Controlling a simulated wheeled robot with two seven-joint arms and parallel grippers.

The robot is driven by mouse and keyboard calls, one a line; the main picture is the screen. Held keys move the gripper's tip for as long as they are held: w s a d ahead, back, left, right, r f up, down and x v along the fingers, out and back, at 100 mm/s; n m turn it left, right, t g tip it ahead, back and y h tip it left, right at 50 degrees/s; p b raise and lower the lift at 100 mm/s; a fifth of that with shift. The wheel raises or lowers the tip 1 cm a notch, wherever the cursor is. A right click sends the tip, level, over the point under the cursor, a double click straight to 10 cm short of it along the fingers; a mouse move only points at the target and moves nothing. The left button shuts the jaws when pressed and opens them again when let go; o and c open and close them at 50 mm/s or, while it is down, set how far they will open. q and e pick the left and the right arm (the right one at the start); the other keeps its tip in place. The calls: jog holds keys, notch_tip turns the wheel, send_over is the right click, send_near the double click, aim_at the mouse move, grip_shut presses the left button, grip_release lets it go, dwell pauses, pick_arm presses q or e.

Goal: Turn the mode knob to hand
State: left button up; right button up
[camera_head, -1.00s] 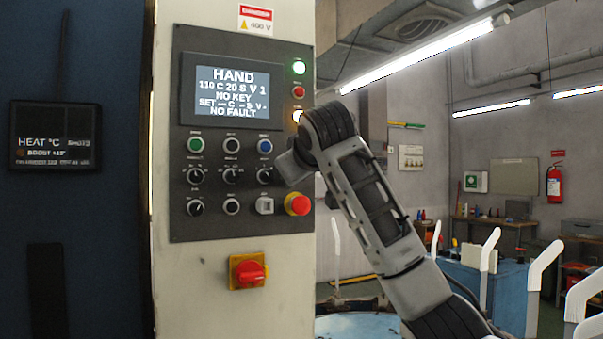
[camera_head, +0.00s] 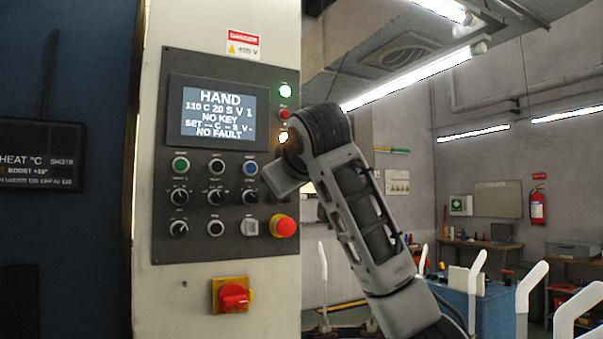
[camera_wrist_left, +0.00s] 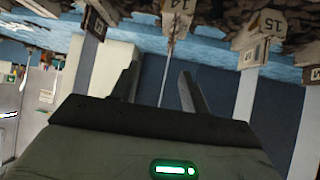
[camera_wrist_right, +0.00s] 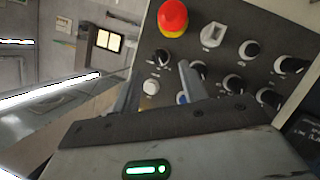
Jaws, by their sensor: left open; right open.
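The control panel (camera_head: 200,260) carries a screen (camera_head: 219,112) that reads HAND, NO KEY and NO FAULT. Below it are buttons and several round knobs, including one at lower left (camera_head: 179,228). Labels are too small to tell which knob is mode. My right gripper (camera_wrist_right: 160,85) is open and empty in the right wrist view. Its fingers point at the panel, near a white button (camera_wrist_right: 151,87) and a black knob (camera_wrist_right: 160,58). In the head view my right wrist is at the panel's right edge. My left gripper (camera_wrist_left: 157,85) is open and empty, away from the panel.
A red emergency stop (camera_head: 285,227) and a grey selector (camera_head: 250,228) sit at the panel's lower right. A red rotary switch (camera_head: 233,295) is below. Numbered tags (camera_wrist_left: 268,24) hang near my left gripper. A dark heat display (camera_head: 40,155) is at left.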

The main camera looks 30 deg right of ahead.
pick_arm(q)
jog(key=f+b, duration=0.1)
jog(key=b, duration=0.1)
jog(key=d+f+b, duration=0.1)
jog(key=b, duration=0.2)
jog(key=shift+w+h, duration=0.15)
jog(key=shift+h, duration=0.15)
pick_arm(e)
jog(key=v, duration=1.1)
jog(key=shift+s, duration=0.25)
jog(key=shift+a, duration=0.1)
